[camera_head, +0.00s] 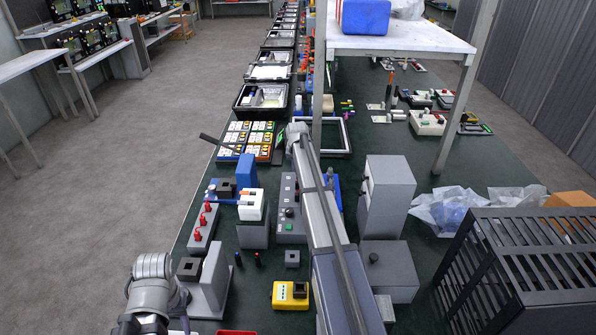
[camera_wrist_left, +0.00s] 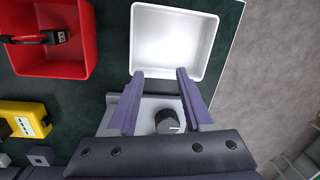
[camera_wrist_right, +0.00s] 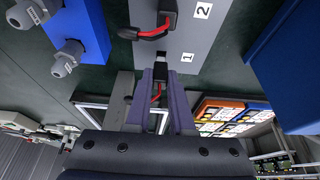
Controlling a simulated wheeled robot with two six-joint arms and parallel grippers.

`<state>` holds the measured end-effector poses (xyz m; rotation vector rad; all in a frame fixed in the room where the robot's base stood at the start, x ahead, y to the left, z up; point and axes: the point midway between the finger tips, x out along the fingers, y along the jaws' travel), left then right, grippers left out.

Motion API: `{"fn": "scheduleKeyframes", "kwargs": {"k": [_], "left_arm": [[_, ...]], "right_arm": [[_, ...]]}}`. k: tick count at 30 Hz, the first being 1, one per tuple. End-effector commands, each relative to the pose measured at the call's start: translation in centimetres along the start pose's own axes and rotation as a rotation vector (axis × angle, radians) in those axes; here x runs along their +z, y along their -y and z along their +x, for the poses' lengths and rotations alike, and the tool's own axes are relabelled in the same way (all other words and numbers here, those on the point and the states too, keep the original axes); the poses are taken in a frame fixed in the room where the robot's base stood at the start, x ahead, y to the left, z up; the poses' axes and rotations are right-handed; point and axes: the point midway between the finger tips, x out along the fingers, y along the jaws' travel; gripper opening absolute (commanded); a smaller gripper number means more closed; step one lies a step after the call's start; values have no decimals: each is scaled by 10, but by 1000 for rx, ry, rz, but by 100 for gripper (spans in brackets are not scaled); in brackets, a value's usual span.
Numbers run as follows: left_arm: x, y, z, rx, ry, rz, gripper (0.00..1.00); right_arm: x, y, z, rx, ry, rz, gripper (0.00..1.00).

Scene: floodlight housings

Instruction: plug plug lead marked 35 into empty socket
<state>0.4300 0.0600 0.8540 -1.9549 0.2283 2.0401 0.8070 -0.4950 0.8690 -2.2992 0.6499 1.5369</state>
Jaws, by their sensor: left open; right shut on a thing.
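My right gripper (camera_wrist_right: 161,72) is shut on a dark plug with a red lead (camera_wrist_right: 157,92), seen between the fingers in the right wrist view. It is at a grey panel (camera_wrist_right: 205,40), close to the label 1. The socket there is hidden, so I cannot tell whether the plug is seated. No marking 35 is readable. Another black plug (camera_wrist_right: 168,16) with a red lead sits on the panel beside the label 2. In the head view my right arm hides the gripper. My left gripper (camera_wrist_left: 160,74) is open and empty above a grey fixture with a black knob (camera_wrist_left: 167,122).
A blue block (camera_wrist_right: 82,30) with grey glands stands beside the panel. A red bin (camera_wrist_left: 78,62) holding a black item, a white tray (camera_wrist_left: 213,45) and a yellow box (camera_head: 291,295) lie near my left gripper. A black slatted crate (camera_head: 520,260) stands at right.

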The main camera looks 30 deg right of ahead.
Motion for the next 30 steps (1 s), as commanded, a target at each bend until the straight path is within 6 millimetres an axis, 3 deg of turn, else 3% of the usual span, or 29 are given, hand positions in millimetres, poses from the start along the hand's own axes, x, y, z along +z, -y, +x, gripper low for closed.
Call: {"fn": "scheduleKeyframes", "kwargs": {"k": [30], "left_arm": [[-1, -1, 12, 0, 0, 0, 51]], "right_arm": [[5, 0, 11, 0, 0, 0, 0]]}}
